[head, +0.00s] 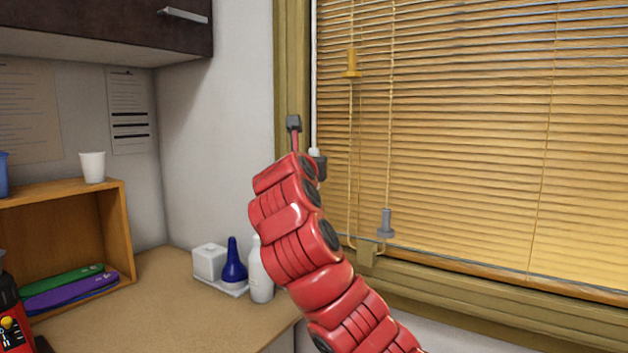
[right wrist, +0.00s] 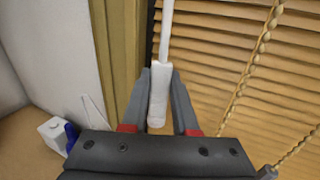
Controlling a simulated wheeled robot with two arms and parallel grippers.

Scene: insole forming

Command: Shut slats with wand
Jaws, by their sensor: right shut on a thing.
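The window blind (head: 450,130) fills the right of the head view, its slats tilted with thin gaps between some of them. A thin white wand (head: 314,80) hangs along the blind's left edge. My red right arm reaches up to it, and my right gripper (head: 305,150) is at the wand's lower end. In the right wrist view the gripper (right wrist: 160,108) is shut on the wand's thick white handle (right wrist: 158,92), which stands between the two grey fingers. My left gripper is not seen; part of a red arm shows at the lower left.
Cords with a yellow tassel (head: 352,64) and a grey tassel (head: 386,222) hang before the slats. The wooden window frame (head: 292,60) is just left of the wand. A white bottle (head: 261,275), blue bottle (head: 234,268) and white box (head: 209,262) stand on the counter (head: 180,320) below.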

